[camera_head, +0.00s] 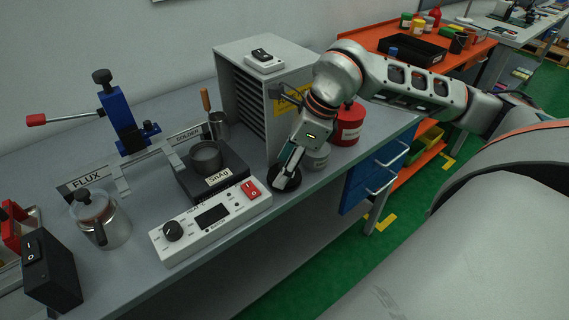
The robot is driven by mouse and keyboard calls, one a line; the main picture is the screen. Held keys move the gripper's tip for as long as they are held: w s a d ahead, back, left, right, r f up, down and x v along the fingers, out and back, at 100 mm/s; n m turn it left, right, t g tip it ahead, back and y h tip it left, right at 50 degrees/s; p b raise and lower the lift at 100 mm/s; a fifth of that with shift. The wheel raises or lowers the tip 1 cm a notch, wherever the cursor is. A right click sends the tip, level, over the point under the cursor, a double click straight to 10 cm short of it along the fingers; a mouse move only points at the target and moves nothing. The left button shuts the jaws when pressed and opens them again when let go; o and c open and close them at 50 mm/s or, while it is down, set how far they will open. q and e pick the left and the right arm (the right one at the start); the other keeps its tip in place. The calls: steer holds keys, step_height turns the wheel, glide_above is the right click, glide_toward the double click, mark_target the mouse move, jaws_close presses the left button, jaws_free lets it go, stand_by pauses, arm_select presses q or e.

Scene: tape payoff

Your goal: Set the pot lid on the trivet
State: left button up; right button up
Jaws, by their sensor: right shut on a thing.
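My right gripper (284,176) reaches down from the upper right, shut on the pot lid (293,183), a dark round disc low at the bench's front edge. The fingers hide part of the lid. I cannot make out a separate trivet; it may be under the lid, and I cannot tell whether the lid touches anything below. The solder pot (206,157), in a black block marked SnAg, stands open to the left. My left gripper is not in view.
A white control box (211,217) with a red switch is left of the gripper. A grey tin (317,157) and red container (349,124) stand close behind it on the right. A drawer cabinet (240,102) and a metal flux pot (103,222) are also on the bench.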

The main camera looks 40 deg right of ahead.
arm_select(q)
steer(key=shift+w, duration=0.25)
arm_select(e)
steer(key=shift+f, duration=0.25)
steer(key=o, duration=1.8)
steer(key=shift+c, duration=0.2)
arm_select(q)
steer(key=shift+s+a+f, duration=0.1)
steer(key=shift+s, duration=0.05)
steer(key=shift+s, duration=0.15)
arm_select(e)
steer(key=shift+r, duration=0.15)
steer(key=shift+w+r+p, duration=0.1)
steer(key=shift+r+p, duration=1.1)
steer(key=shift+r, duration=0.8)
steer(key=shift+r+p, duration=0.75)
steer(key=shift+r, duration=0.25)
steer(key=shift+r+p, duration=0.3)
steer(key=shift+r, duration=0.15)
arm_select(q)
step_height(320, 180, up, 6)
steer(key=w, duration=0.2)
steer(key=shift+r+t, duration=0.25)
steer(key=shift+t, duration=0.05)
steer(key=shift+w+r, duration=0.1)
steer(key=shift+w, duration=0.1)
